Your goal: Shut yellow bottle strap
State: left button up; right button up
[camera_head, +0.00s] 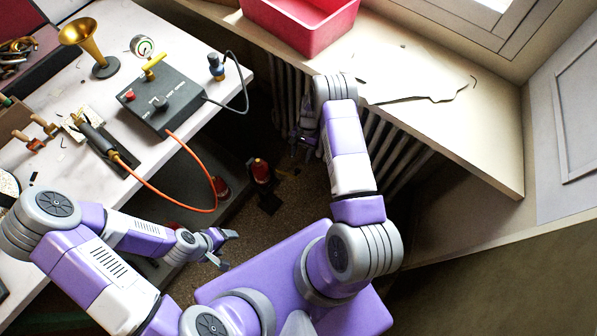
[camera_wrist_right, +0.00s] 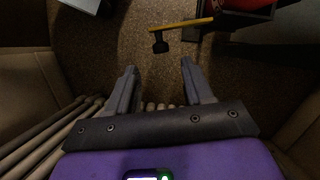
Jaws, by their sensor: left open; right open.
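A yellow strap (camera_wrist_right: 188,23) with a dark buckle at its free end sticks out from a dark holder in the right wrist view. It stands away from the holder, unfastened. A red bottle (camera_wrist_right: 246,4) shows partly in that holder, cut off by the top edge. In the head view two red-topped bottles, one (camera_head: 260,170) and another (camera_head: 221,187), stand low near the floor beside the bench. My right gripper (camera_wrist_right: 158,67) is open and empty, with the strap beyond its fingertips. My left gripper (camera_head: 228,250) is open and empty, in front of the bench.
A white workbench (camera_head: 98,190) holds a grey control box (camera_head: 162,102), a brass horn (camera_head: 82,38) and tools. An orange hose (camera_head: 165,195) hangs over its edge. A radiator (camera_head: 400,155) under the windowsill is close to my right arm. A pink bin (camera_head: 305,30) sits on the sill.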

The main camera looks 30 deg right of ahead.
jog(key=b+x, duration=0.2)
jog(key=x, duration=0.5)
jog(key=shift+f, duration=0.3)
grip_shut()
